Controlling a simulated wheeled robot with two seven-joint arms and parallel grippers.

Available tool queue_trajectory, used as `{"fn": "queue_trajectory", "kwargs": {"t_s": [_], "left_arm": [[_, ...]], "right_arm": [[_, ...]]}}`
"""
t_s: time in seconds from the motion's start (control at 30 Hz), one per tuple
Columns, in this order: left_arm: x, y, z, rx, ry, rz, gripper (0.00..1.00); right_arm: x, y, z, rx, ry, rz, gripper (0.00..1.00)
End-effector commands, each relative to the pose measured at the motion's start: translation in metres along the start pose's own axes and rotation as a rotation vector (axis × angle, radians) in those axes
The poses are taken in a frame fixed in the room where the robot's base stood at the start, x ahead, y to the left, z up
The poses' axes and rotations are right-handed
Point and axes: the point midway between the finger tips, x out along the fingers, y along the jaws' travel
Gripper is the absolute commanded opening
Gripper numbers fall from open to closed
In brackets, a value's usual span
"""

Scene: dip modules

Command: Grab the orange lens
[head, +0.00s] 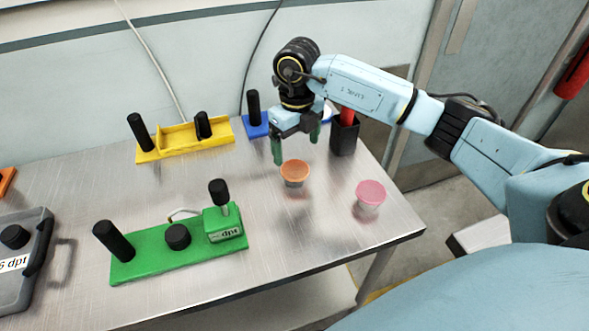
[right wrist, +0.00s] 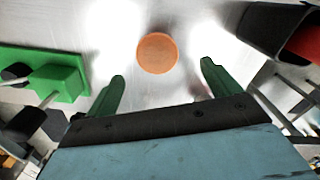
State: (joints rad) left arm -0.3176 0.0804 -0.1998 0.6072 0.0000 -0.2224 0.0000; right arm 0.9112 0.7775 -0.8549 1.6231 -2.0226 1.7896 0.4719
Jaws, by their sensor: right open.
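The orange lens (head: 295,168) is a small cup-like piece with an orange top, standing on the metal table in the head view. It also shows in the right wrist view (right wrist: 157,53), ahead of my fingertips and between their lines. My right gripper (head: 297,151) is open and empty, just behind and above the lens in the head view. Its two green fingers also show in the right wrist view (right wrist: 163,72), apart, with nothing between them. I see no contact with the lens. My left gripper is not in view.
A pink lens (head: 370,194) stands to the right near the table edge. A dark holder (head: 344,136) with a red item stands behind. A green module (head: 160,256), a yellow module (head: 180,143) and a blue module (head: 257,127) are on the table. A grey case (head: 22,285) is at left.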

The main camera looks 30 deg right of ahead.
Motion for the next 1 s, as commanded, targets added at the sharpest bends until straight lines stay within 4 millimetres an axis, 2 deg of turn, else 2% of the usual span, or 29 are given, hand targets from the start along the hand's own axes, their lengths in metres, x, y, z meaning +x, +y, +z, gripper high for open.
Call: {"fn": "queue_trajectory", "kwargs": {"t_s": [0.23,0.4,0.53,0.73,1.0], "left_arm": [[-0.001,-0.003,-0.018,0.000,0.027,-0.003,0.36],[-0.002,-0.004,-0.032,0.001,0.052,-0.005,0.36],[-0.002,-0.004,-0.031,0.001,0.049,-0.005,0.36],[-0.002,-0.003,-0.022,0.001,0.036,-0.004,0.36],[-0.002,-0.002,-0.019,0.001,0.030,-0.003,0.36]], "right_arm": [[0.016,0.002,-0.001,-0.001,0.003,0.000,0.89],[0.042,0.006,-0.001,0.000,0.004,0.002,0.89],[0.056,0.005,0.000,-0.001,0.001,0.001,0.89],[0.056,0.005,0.000,-0.001,0.000,0.000,0.89],[0.056,0.005,0.000,-0.001,0.000,0.000,0.55]]}}
